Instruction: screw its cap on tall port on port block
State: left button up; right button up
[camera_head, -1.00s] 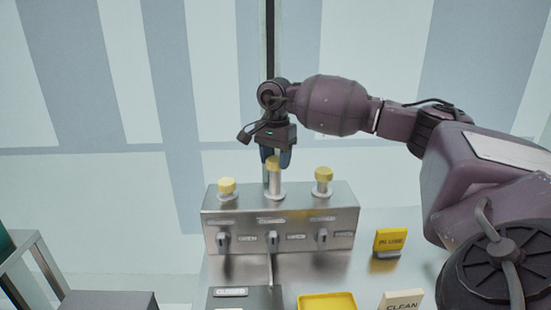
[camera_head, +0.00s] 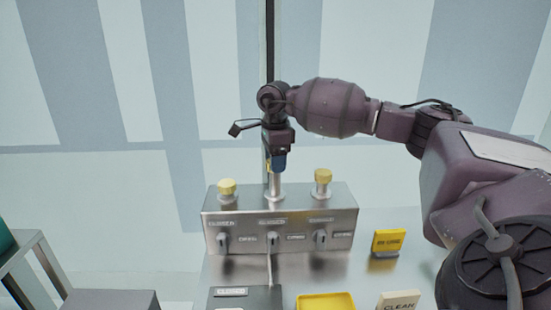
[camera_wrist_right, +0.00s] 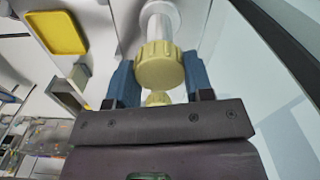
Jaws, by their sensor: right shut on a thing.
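The metal port block (camera_head: 250,229) stands on the bench in the head view. Its tall port (camera_head: 276,188) rises from the middle. My right gripper (camera_head: 277,163) points down over this port, with its blue fingers around the port's top. In the right wrist view the fingers are shut on a ribbed yellow cap (camera_wrist_right: 160,66), at the end of the pale tall port tube (camera_wrist_right: 161,18). In the head view a finger hides most of that cap. I cannot tell whether its thread is engaged. My left gripper is not in view.
Shorter ports with yellow caps stand left (camera_head: 227,187) and right (camera_head: 323,176) of the tall port, close to my gripper. Small levers line the block's front.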

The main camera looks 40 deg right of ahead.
jog(key=m, duration=0.4)
jog(key=o, duration=0.8)
